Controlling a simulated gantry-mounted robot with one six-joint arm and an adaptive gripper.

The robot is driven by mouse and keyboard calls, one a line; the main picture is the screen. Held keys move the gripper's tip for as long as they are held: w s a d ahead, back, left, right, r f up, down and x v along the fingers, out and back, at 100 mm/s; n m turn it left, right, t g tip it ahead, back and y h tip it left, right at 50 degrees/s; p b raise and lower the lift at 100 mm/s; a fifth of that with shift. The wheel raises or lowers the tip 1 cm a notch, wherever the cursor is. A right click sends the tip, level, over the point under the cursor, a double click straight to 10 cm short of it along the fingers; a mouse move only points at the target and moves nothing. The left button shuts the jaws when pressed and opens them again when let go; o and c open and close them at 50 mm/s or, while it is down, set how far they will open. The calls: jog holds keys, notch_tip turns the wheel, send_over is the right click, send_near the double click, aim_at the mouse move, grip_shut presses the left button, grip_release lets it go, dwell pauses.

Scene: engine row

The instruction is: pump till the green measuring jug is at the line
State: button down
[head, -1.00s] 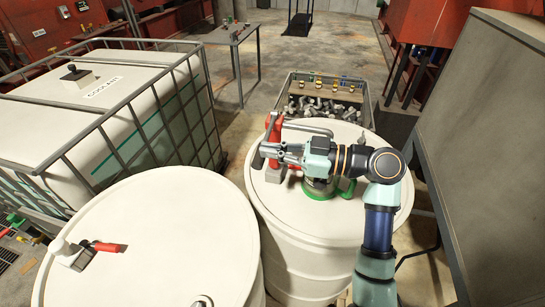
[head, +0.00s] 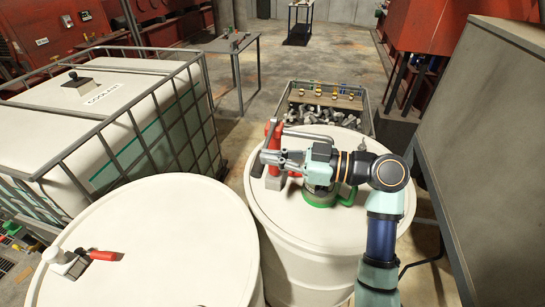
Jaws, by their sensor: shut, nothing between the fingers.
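The green measuring jug (head: 322,198) stands on the white drum (head: 283,222) at centre right, mostly hidden under my wrist. Its green base and handle show; its line and liquid level are hidden. The red hand pump (head: 272,136) stands on the same drum, to the left of the jug, with a grey lever (head: 308,134) reaching right from its top. My gripper (head: 266,157) is shut and empty, pointing left across the pump's body, below the lever in the picture. I cannot tell whether it touches the pump.
Another white drum (head: 165,225) stands at front left with a red-handled tap (head: 103,255). A caged coolant tank (head: 95,110) is behind it. A crate of metal parts (head: 323,98) stands behind the pump drum. A grey cabinet (head: 490,130) bounds the right side.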

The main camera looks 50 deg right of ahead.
jog(key=s+d+r, duration=0.3)
jog(key=s+d, duration=0.1)
jog(key=s, duration=0.5)
jog(key=shift+s+d, duration=0.15)
jog(key=shift+s, duration=0.2)
jog(key=shift+r, duration=0.1)
